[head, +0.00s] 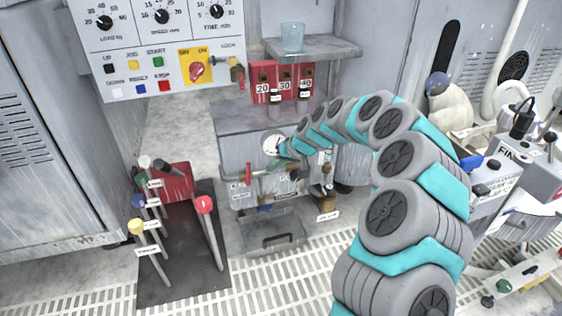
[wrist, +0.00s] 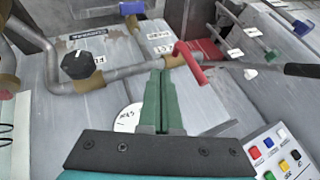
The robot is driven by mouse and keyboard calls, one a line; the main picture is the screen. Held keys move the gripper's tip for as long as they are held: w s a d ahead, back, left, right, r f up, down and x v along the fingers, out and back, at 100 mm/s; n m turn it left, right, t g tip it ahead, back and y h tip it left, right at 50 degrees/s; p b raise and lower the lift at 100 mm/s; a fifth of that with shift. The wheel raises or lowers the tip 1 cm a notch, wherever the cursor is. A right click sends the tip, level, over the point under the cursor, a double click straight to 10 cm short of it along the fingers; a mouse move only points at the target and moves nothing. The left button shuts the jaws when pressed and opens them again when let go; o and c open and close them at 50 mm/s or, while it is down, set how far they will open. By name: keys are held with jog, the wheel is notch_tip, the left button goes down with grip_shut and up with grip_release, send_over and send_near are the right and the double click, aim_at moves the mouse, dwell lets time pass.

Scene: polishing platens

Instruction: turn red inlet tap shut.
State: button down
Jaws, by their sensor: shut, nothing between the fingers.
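The red inlet tap (wrist: 188,62) shows in the wrist view as a bent red lever on a grey pipe with a brass-coloured fitting at its base. In the head view the red lever (head: 249,172) is small, on the pipework low at the centre. My gripper (wrist: 163,72) has its green fingers together with nothing between them. Its tips appear just left of the red lever in the wrist view; I cannot tell whether they touch it. In the head view the gripper is hard to make out by the white gauge (head: 272,146).
A black knob (wrist: 77,65) and a blue tap (wrist: 131,8) sit on the same pipework. The gauge (wrist: 128,118) is partly behind my fingers. Levers with coloured knobs (head: 204,205) stand at the left. A button panel (head: 160,50) and a shelf with a cup (head: 292,37) are above.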

aim_at(247, 172)
jog(key=shift+w+a+f, duration=0.1)
jog(key=shift+a+f, duration=0.1)
jog(key=shift+a, duration=0.65)
jog(key=shift+a+f, duration=0.2)
jog(key=shift+a, duration=0.6)
jog(key=shift+w+a+f, duration=0.1)
jog(key=shift+a+f, duration=0.1)
jog(key=shift+a, duration=0.65)
jog(key=shift+s+a+r+h+p, duration=0.15)
jog(key=shift+a+r+h+p, duration=0.05)
jog(key=shift+a+h+p, duration=0.4)
jog(key=shift+a, duration=0.1)
